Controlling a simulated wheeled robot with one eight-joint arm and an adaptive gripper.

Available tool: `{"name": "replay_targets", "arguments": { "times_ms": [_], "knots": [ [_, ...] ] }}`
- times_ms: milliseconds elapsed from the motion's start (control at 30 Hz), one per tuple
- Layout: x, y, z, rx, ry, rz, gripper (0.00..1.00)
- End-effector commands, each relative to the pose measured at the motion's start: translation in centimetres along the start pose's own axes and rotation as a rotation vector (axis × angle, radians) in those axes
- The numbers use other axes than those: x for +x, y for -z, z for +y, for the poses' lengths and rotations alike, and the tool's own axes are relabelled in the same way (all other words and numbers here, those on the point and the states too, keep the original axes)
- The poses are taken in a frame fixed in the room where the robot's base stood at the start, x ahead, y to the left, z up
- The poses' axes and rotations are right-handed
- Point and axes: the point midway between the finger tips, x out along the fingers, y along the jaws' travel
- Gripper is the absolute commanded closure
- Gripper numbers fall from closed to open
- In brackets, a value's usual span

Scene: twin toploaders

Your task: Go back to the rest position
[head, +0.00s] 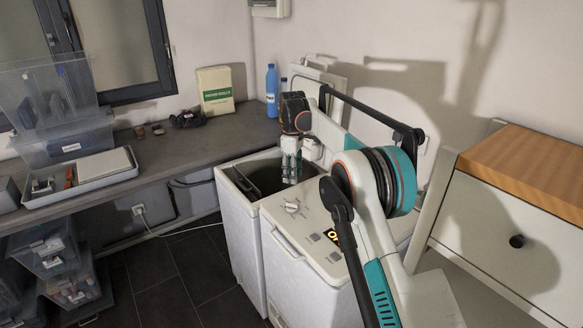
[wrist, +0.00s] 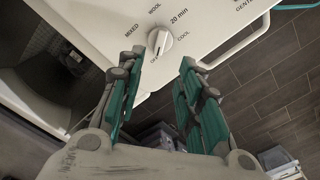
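My gripper (head: 291,176) is at the end of my raised arm, pointing down over the left toploader's opening near the right machine's panel in the head view. In the wrist view its two teal-padded fingers (wrist: 162,60) are spread apart with nothing between them. The left white toploader (head: 236,222) shows a dark open top. The right white toploader (head: 300,285) has a round dial (head: 292,207) on its panel. That dial shows in the wrist view (wrist: 159,40) just beyond the fingertips, apart from them. My arm hides much of the right machine's top.
A wood-topped cabinet (head: 510,235) stands close at right. Dark floor (head: 170,270) is free in front.

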Motion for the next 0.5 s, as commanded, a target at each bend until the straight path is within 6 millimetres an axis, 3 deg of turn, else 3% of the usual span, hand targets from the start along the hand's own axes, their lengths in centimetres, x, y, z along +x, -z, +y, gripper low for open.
{"name": "replay_targets", "arguments": {
  "times_ms": [167,500],
  "knots": [
    [-1.9,-0.9,-0.4,0.035,-0.015,0.009,0.67],
    [-8.6,-4.9,-2.8,0.193,-0.080,0.058,0.67]
  ]
}}
